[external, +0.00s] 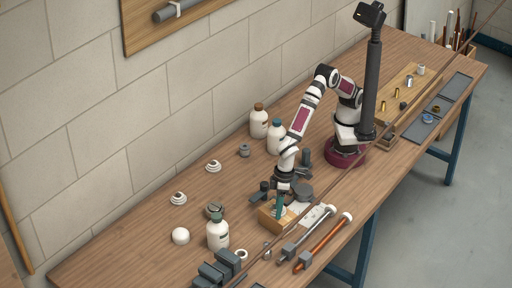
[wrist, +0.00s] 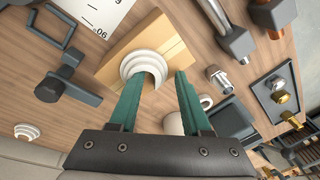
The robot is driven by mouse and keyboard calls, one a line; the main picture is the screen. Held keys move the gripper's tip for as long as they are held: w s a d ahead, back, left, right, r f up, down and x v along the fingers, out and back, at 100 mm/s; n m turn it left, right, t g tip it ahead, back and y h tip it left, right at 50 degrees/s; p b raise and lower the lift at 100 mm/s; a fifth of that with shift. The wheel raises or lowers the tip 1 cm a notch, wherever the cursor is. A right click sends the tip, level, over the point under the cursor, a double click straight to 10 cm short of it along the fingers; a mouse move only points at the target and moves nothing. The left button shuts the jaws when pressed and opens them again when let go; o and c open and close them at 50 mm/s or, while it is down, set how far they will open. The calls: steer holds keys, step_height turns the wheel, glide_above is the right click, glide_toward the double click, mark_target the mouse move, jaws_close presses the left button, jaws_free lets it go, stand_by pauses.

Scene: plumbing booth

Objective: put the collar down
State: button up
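A white stepped collar (wrist: 146,62) rests on, or just over, a light wooden block (wrist: 112,68) in the wrist view. My gripper (wrist: 162,76) has two green fingers standing apart. The left finger covers part of the collar's lower left edge. A gap shows between the collar and the right finger, so the collar is not clamped. In the external view my gripper (external: 280,208) points down over the wooden block (external: 268,220); the collar cannot be made out there.
White stepped rings lie at left (external: 213,166) (external: 178,198). White bottles (external: 218,234) (external: 277,138) stand nearby. A white marked card (wrist: 98,12) and a dark clamp-like part (wrist: 62,86) flank the block. Pipes (external: 322,240) lie at the front edge.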

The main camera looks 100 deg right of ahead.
steer(key=shift+r, duration=0.1)
step_height(320, 180, up, 12)
steer(key=s+d, duration=0.1)
steer(key=s, duration=0.1)
steer(key=s+d+r+m, duration=0.1)
steer(key=d+r, duration=0.1)
steer(key=d, duration=0.7)
steer(key=d+r+m, duration=0.1)
steer(key=d+r, duration=0.2)
steer(key=d, duration=0.6)
steer(key=s+d+f+m+g, duration=0.1)
steer(key=s+d+f+m, duration=0.1)
steer(key=s+d, duration=1.2)
steer(key=s+f, duration=0.1)
steer(key=s, duration=0.1)
steer(key=shift+s+d+y, duration=0.3)
steer(key=shift+s, duration=0.1)
